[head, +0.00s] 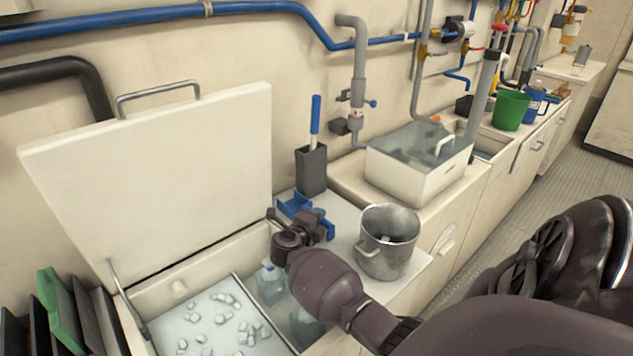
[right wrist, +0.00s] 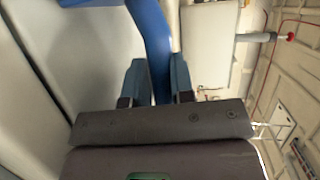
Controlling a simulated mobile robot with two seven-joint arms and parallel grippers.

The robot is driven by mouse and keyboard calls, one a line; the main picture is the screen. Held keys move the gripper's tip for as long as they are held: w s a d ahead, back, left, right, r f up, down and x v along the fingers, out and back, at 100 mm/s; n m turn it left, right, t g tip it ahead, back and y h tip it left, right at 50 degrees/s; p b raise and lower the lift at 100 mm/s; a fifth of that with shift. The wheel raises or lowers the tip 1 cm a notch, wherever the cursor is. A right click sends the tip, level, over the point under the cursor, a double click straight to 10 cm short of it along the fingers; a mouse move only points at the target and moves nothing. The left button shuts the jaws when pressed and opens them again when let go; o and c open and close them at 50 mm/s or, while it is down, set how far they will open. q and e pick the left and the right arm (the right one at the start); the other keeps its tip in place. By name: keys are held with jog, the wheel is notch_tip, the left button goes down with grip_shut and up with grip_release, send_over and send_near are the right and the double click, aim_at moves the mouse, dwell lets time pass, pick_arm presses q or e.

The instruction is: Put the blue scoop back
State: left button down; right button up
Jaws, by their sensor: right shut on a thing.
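My right gripper (head: 308,228) is above the counter edge beside the open ice chest (head: 198,270). It is shut on the blue scoop (head: 293,205), partly hidden behind the gripper. In the right wrist view, a curved blue length of the scoop (right wrist: 148,45) passes between the two fingers of the gripper (right wrist: 158,82). A blue-handled tool (head: 316,115) stands upright in a dark square holder (head: 311,170) against the wall. My left gripper is not in view.
The chest's lid (head: 150,190) stands raised; ice cubes (head: 222,318) lie inside, with clear bottles (head: 270,283) beside them. A metal pot (head: 388,240) stands right of my gripper. A white basin (head: 418,165) and a green bucket (head: 511,110) are farther back.

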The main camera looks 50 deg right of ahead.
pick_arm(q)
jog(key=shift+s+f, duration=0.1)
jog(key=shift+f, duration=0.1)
pick_arm(e)
jog(key=shift+f, duration=0.2)
jog(key=o, duration=0.8)
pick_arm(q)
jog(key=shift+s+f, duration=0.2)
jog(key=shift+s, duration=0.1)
pick_arm(e)
jog(key=shift+o, duration=0.3)
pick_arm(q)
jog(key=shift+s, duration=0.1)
pick_arm(e)
jog(key=shift+r, duration=0.2)
jog(key=shift+a+r, duration=0.1)
jog(key=shift+a, duration=0.15)
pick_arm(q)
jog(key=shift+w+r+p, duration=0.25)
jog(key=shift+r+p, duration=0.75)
pick_arm(e)
jog(key=v, duration=1.1)
jog(key=shift+s+a, duration=0.15)
jog(key=shift+a, duration=0.1)
